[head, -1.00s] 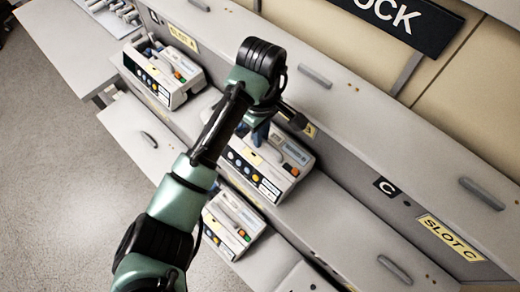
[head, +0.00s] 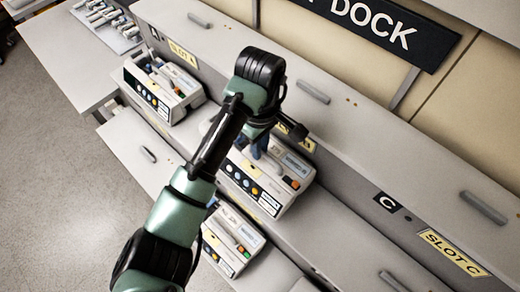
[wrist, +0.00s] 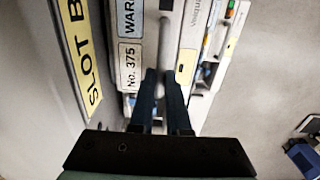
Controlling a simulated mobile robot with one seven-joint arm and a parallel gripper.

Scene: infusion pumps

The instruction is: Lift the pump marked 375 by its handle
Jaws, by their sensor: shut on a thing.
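The pump marked No. 375 (wrist: 130,75) is a white box with a grey bar handle (wrist: 164,40) on top, seen close up in the wrist view. My gripper (wrist: 163,78) has its two dark blue fingers shut on the near part of that handle. In the head view the same pump (head: 282,195) is below my gripper (head: 262,146), with colored buttons and an orange key on its front. My arm covers part of it. I cannot tell whether its base is clear of the shelf.
The SLOT B label (wrist: 87,65) is on the shelf face beside the pump. Another pump (head: 160,88) stands at SLOT A, and a third (head: 232,240) sits lower down, partly behind my arm. The ledge towards SLOT C (head: 452,252) is clear.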

